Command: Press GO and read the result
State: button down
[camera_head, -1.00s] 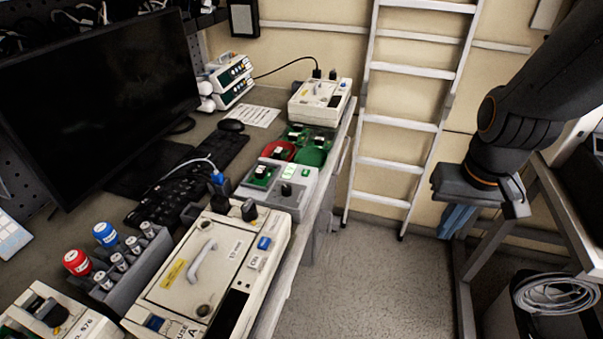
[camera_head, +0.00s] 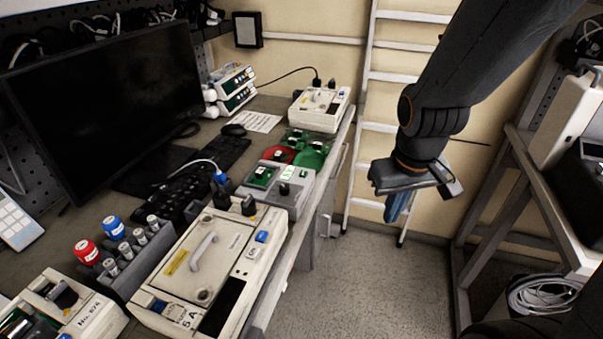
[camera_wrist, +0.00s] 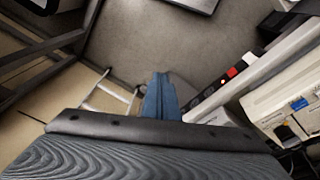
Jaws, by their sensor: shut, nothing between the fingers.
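My gripper (camera_head: 397,207) points down over the floor, to the right of the bench, with its blue fingers together and empty. The closed fingers also show in the wrist view (camera_wrist: 160,97). A beige case with a handle (camera_head: 215,262) lies on the front of the bench. It has a blue button (camera_head: 262,237) near its right edge and a small label beside it that I cannot read for certain. A grey tester (camera_head: 292,187) with a green lit display (camera_head: 288,172) stands behind it. I cannot make out which button is marked GO.
A dark monitor (camera_head: 105,100) and a rack of vials (camera_head: 137,262) are on the left. A ladder (camera_head: 375,130) leans behind my gripper. The floor (camera_head: 370,285) is clear.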

jog(key=w+r+n+t+p, duration=0.1)
jog(key=w+r+n+t, duration=0.1)
jog(key=w+n, duration=0.55)
notch_tip(320, 180, up, 6)
jog(key=n+t+y+p, duration=0.25)
jog(key=n+y, duration=0.45)
jog(key=n, duration=2)
send_over(307, 177)
jog(key=shift+f+p, duration=0.2)
jog(key=shift+p, duration=0.15)
notch_tip(307, 177, down, 9)
jog(key=b, duration=0.8)
jog(key=shift+r, duration=0.1)
jog(key=shift+b, duration=0.35)
jog(key=shift+f+b, duration=0.4)
jog(key=shift+f, duration=0.05)
